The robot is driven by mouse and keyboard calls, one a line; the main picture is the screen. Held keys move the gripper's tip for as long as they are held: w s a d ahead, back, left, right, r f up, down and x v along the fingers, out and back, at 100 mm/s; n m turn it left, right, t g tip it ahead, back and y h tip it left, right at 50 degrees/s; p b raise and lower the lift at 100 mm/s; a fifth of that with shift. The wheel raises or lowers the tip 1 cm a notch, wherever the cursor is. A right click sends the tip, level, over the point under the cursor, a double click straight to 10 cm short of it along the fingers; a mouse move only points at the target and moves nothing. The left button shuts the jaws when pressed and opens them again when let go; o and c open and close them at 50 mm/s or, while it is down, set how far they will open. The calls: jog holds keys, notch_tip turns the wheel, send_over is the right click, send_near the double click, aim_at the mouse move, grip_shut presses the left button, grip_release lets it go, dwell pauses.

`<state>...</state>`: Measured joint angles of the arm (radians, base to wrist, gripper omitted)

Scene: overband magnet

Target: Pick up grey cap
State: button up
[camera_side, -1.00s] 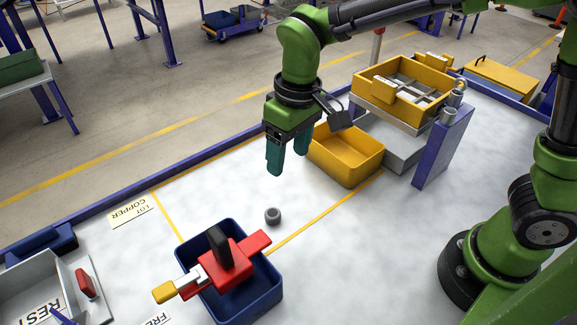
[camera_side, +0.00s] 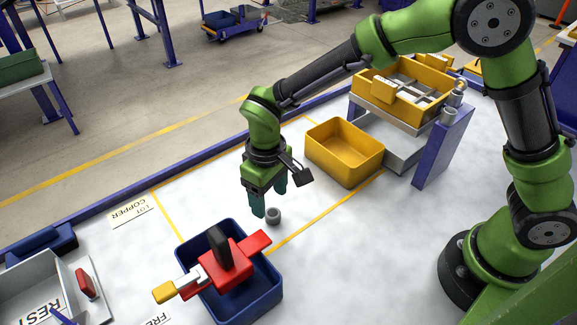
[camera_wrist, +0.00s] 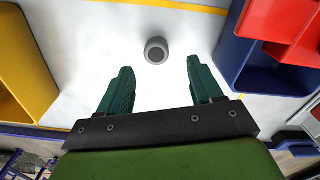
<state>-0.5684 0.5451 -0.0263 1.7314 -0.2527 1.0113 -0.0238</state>
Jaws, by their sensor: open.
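The grey cap (camera_side: 273,215) is a small round piece standing on the white table, behind and right of the blue bin. In the wrist view the cap (camera_wrist: 156,50) lies ahead of the fingertips, roughly centred between them and clear of both. My gripper (camera_side: 269,202) points down just above and beside the cap in the side view, with its green fingers apart. In the wrist view my gripper (camera_wrist: 160,78) has both fingers spread with nothing between them.
A blue bin (camera_side: 262,303) holding a red tool with a black grip stands in front. A yellow bin (camera_side: 345,165) stands behind to the right, near a raised yellow divided tray (camera_side: 400,110). The table around the cap is bare.

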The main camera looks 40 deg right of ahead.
aim_at(271, 211)
jog(key=shift+w+d+f, duration=0.15)
jog(key=shift+f, duration=2.55)
jog(key=c, duration=1.1)
jog(key=shift+r, duration=0.2)
